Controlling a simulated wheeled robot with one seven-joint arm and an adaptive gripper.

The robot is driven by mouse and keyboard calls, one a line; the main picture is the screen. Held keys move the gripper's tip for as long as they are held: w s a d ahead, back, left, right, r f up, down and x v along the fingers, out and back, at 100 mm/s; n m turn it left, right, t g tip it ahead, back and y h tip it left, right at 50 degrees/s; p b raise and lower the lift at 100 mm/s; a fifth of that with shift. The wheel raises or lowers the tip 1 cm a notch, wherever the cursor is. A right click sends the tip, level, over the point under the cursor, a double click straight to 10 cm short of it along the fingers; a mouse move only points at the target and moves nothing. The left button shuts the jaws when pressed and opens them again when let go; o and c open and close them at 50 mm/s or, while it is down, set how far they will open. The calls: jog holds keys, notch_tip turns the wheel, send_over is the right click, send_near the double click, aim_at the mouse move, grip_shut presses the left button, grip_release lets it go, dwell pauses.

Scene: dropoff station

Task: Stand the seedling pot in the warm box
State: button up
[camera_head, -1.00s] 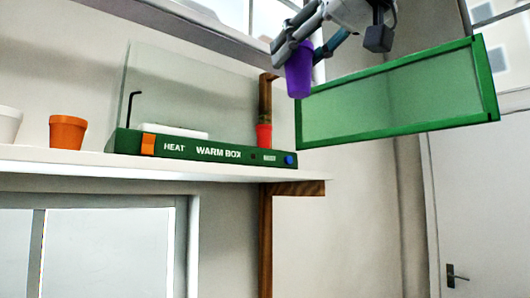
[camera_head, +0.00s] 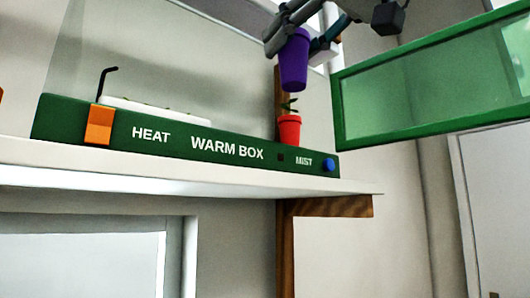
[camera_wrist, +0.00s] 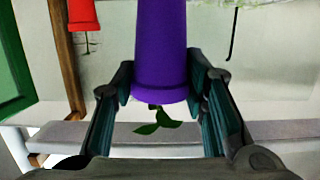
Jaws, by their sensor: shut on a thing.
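The seedling pot is purple (camera_head: 294,62), and my gripper (camera_head: 297,46) is shut on it near the rim. In the head view it hangs upright, higher than the warm box's green front (camera_head: 175,135) and toward its right end. In the wrist view the pot (camera_wrist: 161,50) shows between both fingers (camera_wrist: 160,78), with green leaves (camera_wrist: 155,124) at its rim. The warm box has clear walls, and its green-framed door (camera_head: 430,90) stands open at the right. The pot's exact depth relative to the box opening is unclear.
A red pot with a small plant (camera_head: 289,130) stands at the box's right end, below the held pot. A white tray (camera_head: 155,112) and a black bent rod (camera_head: 102,85) are at the left. The white shelf (camera_head: 190,175) has little bare room in front.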

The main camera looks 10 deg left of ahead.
jog(key=shift+w+a+f+p, duration=0.75)
jog(key=shift+w+a, duration=0.75)
jog(key=shift+w, duration=0.5)
jog(key=shift+w+a+f+p, duration=0.6)
jog(key=shift+w+a+f, duration=0.3)
jog(key=shift+w+a, duration=0.85)
jog(key=shift+w+a+f+p, duration=0.75)
jog(key=shift+w+a, duration=0.45)
jog(key=shift+w, duration=1.05)
jog(key=shift+f, duration=0.15)
jog(key=o, duration=1.2)
